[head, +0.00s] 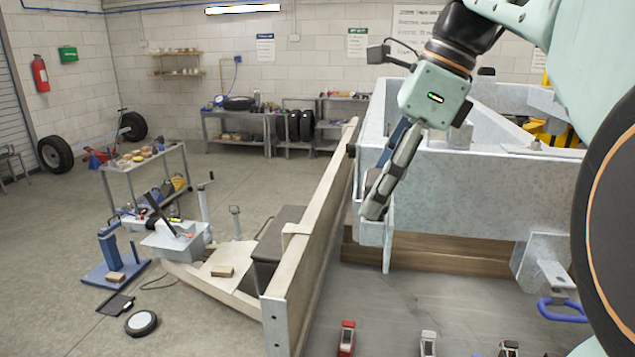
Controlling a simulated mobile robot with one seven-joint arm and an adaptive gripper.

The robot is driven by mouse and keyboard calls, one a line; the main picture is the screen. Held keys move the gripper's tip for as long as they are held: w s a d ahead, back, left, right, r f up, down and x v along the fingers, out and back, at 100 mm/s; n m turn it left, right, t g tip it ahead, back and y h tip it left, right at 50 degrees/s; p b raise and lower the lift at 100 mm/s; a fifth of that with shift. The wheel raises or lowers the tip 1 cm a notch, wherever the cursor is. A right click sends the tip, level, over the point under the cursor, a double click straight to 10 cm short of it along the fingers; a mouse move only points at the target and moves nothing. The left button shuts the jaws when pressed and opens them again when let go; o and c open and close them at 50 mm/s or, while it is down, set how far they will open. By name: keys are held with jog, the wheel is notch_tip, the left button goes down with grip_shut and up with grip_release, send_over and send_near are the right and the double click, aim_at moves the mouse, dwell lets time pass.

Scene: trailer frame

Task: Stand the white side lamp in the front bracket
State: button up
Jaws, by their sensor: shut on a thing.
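My gripper (374,209) points down and to the left at the near left corner of the grey trailer frame (480,190). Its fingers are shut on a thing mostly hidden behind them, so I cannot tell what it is. A pale grey bracket-like piece (387,255) shows just below and beside the fingertips, at the frame's corner. I cannot tell whether the held thing touches it. A small whitish lamp-like thing (428,343) stands at the bottom edge of the view, between a red one (346,338) and a dark and red one (508,348).
A tall wooden board (320,235) rises close to the left of my gripper. A blue handle (562,310) sticks out at the right. A trolley (145,160), a blue stand (113,255) and a wheel (141,323) are at the left. The floor behind is mostly clear.

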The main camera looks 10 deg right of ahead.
jog(key=shift+f+b, duration=0.65)
jog(key=shift+f, duration=0.4)
jog(key=o, duration=1.3)
jog(key=shift+r, duration=0.1)
jog(key=shift+o, duration=0.2)
jog(key=w+v, duration=0.1)
jog(key=v, duration=0.6)
jog(key=shift+s+r, duration=0.25)
jog(key=shift+s, duration=0.3)
jog(key=shift+d, duration=0.1)
